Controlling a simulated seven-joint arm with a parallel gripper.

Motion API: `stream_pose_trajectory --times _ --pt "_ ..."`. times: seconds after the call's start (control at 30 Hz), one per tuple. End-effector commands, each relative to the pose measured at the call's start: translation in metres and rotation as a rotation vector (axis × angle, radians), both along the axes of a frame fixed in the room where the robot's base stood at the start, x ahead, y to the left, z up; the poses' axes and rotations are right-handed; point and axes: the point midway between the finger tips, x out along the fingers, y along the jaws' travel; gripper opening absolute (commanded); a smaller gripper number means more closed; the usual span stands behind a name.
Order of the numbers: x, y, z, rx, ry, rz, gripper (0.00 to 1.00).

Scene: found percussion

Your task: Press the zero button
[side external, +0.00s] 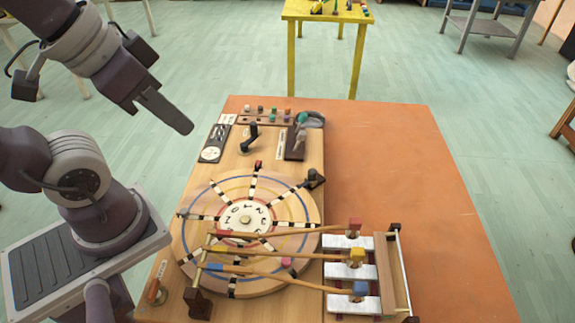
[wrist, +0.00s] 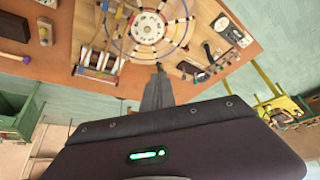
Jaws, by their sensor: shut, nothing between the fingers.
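My gripper (side external: 187,128) is shut and empty, raised in the air to the left of the wooden board's back part. In the wrist view its closed fingers (wrist: 158,72) point up toward the board. I cannot tell which button is the zero button; no zero label is legible. A strip with several small coloured knobs or buttons (side external: 268,115) lies at the board's back edge. A black panel with white round markings (side external: 212,144) lies at the back left, and shows in the wrist view (wrist: 232,32). My gripper touches none of these.
A round wheel (side external: 246,220) with striped spokes fills the board's middle. Several coloured mallets (side external: 290,255) reach across it to metal bars (side external: 338,272). A black lever (side external: 250,136) and a grey device (side external: 298,143) stand behind the wheel.

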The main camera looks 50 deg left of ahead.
Motion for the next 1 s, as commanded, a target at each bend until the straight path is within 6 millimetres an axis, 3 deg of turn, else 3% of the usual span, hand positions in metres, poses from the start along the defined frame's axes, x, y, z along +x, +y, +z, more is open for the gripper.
stream_pose_trajectory --times 0.33,0.47,0.77,1.0 --pt "0.000 0.000 0.000 0.001 0.000 0.000 0.00" --pt "0.019 0.009 0.001 0.028 -0.011 0.008 0.00" --pt "0.137 0.085 -0.015 0.227 -0.085 -0.009 0.00" --pt "0.217 0.160 -0.063 0.391 -0.129 -0.100 0.00"
